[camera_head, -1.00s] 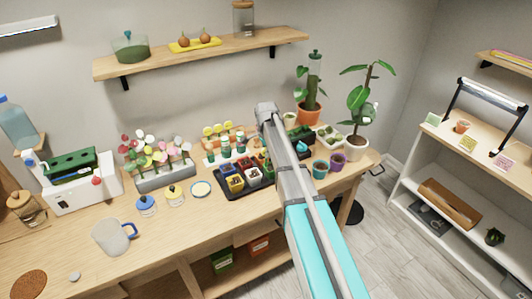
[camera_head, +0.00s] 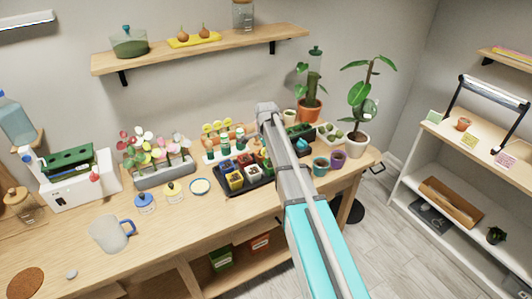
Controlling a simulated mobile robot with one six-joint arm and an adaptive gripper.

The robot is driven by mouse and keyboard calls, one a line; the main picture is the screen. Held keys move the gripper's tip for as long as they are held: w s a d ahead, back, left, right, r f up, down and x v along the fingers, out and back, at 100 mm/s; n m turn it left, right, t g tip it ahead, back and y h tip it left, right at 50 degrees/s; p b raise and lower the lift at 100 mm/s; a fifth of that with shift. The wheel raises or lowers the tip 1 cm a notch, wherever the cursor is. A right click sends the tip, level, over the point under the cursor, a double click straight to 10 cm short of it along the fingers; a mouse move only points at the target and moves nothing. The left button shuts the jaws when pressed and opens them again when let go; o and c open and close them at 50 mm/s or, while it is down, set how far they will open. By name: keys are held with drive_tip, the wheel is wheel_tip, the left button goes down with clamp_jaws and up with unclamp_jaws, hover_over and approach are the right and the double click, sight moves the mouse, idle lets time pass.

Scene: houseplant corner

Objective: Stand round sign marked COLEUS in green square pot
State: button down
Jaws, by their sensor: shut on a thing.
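A black tray (camera_head: 232,194) of small square pots stands on the bench, with a yellow pot (camera_head: 235,181) and a white pot (camera_head: 253,175) at its front. Greenish and dark pots sit behind and to the right, partly covered by my arm, so I cannot single out the green square pot for sure. Small round yellow-green signs (camera_head: 215,127) stand in a wooden rack behind the tray. No lettering is readable, so I cannot tell which sign says COLEUS. My arm crosses the picture over the tray's right side. My gripper and anything in it are hidden behind it.
A grey flower planter (camera_head: 165,173) stands behind. The front middle bench is clear.

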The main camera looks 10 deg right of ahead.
drive_tip(key=shift+f+b, duration=0.35)
drive_tip(key=shift+f, duration=0.05)
idle(0.5)
drive_tip(key=c, duration=0.7)
unclamp_jaws()
drive_tip(key=shift+o, duration=0.2)
drive_tip(key=o, duration=0.4)
drive_tip(key=shift+r, duration=0.2)
drive_tip(key=shift+r+p, duration=3.35)
drive_tip(key=shift+p, duration=0.2)
drive_tip(key=shift+s, duration=0.1)
